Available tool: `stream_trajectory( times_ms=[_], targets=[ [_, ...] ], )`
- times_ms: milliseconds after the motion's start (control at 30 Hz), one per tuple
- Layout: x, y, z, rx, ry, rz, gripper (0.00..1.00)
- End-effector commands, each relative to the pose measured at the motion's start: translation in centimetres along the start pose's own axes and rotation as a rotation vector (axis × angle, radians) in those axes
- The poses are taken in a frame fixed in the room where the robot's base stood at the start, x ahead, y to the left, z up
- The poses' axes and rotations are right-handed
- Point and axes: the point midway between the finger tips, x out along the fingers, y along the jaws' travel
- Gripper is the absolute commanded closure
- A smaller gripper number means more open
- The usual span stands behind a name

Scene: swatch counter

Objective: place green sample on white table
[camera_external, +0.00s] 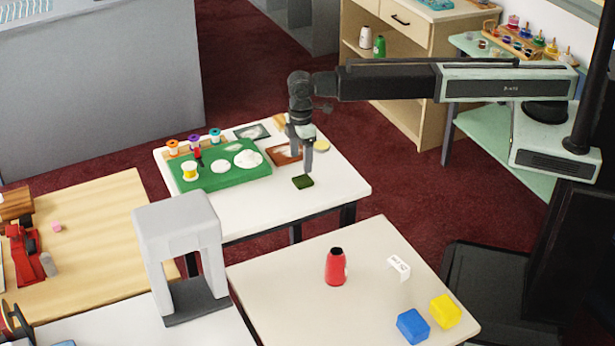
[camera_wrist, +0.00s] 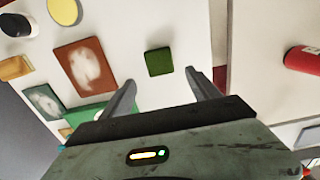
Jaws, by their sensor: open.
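The green sample (camera_external: 303,182) is a small dark green square lying flat on the white table (camera_external: 335,187), near its front right part. In the wrist view the green sample (camera_wrist: 159,62) lies on the white tabletop (camera_wrist: 190,25), just beyond and between my fingertips. My gripper (camera_external: 301,168) points down close above the sample in the outside view. In the wrist view my gripper (camera_wrist: 165,85) has its two fingers spread apart with nothing between them. I see a gap between the fingers and the sample.
A green tray (camera_external: 205,178) with white pieces and spools covers the table's left part. A brown framed swatch (camera_wrist: 85,65) lies beside the sample. A beige table (camera_external: 290,275) in front holds a red bottle (camera_external: 336,268), a blue cube (camera_external: 413,326) and a yellow cube (camera_external: 445,311).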

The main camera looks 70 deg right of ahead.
Motion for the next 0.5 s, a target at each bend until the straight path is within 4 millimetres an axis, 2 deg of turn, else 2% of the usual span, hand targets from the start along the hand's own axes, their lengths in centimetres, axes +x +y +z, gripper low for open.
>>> stream_trajectory(
  times_ms=[33,200,500],
  targets=[
    [-2.4,0.0,0.0,0.0,0.0,0.0,0.29],
    [-4.9,0.0,0.0,0.0,0.0,0.0,0.29],
    [-5.0,0.0,0.0,0.0,0.0,0.0,0.29]
  ],
)
